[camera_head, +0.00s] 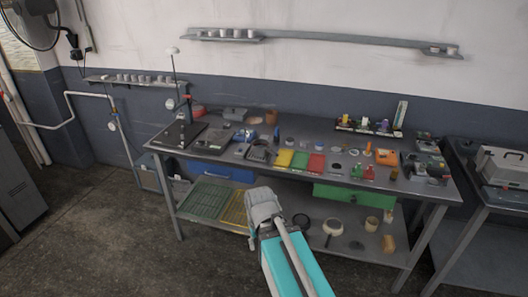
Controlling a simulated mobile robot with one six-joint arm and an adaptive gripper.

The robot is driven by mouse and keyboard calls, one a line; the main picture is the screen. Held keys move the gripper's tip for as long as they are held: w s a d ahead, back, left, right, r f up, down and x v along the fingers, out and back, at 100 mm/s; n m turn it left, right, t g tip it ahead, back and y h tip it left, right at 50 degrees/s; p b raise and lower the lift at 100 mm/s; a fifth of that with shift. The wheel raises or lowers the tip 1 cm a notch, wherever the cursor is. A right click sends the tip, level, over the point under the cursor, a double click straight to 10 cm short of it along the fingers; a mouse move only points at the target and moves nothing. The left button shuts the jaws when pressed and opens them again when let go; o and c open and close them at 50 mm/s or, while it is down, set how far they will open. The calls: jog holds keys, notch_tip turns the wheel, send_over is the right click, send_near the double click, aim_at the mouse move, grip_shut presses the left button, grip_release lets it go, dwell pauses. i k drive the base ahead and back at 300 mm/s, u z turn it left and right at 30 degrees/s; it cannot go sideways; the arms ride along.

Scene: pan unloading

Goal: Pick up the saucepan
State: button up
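No saucepan shows clearly. A small pale round thing with a thin dark handle (333,226) lies on the lower shelf of the workbench; it may be the saucepan, but it is too small to tell. My arm reaches in from the bottom centre, and its grey end with my gripper (263,203) is in front of the bench's lower part, left of the pale round thing and apart from it in the picture. The fingers cannot be made out, and no held thing can be seen.
The workbench (225,158) top is crowded with trays and small parts. A dark ring (301,220) and a tan cup (372,224) are on the lower shelf. A side table (490,202) with a grey case (503,163) stands right. The floor (90,235) at left is clear.

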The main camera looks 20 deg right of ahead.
aim_at(266, 152)
jog(key=u, duration=0.1)
jog(key=i, duration=1)
jog(key=z, duration=0.1)
